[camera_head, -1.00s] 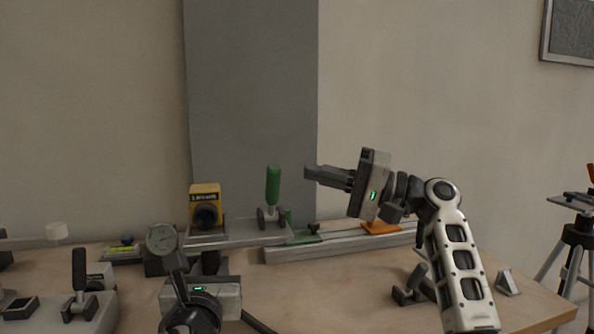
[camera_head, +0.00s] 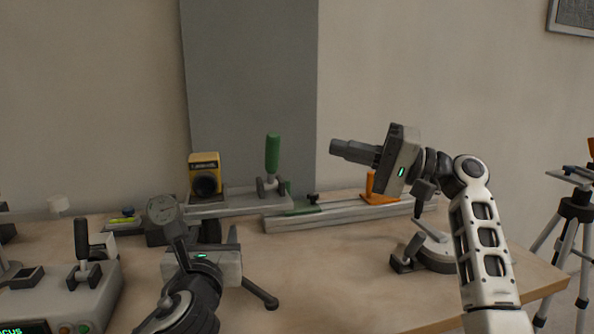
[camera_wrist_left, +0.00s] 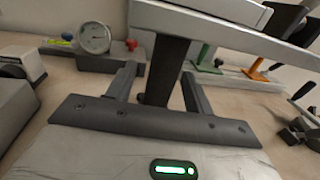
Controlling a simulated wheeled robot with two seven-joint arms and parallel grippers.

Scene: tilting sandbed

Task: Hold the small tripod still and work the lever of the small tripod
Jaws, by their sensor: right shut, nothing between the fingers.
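The small tripod has a long grey top plate (camera_head: 236,204), a dark column and a splayed leg (camera_head: 260,292). A lever with a green handle (camera_head: 272,154) stands upright at the plate's right end. My left gripper (camera_head: 207,236) is open below the plate, with one finger on each side of the column. In the left wrist view the dark column (camera_wrist_left: 166,66) stands between the spread fingers, with gaps showing. The tripod's other legs are hidden behind my left gripper. My right gripper (camera_head: 338,147) is shut and empty, in the air right of the green handle.
A yellow box (camera_head: 205,174) sits at the plate's left end. A round gauge (camera_wrist_left: 94,38) stands left of the tripod. A grey rail (camera_head: 330,215) with an orange piece lies behind. A control box (camera_head: 70,300) stands at left. The table's front middle is clear.

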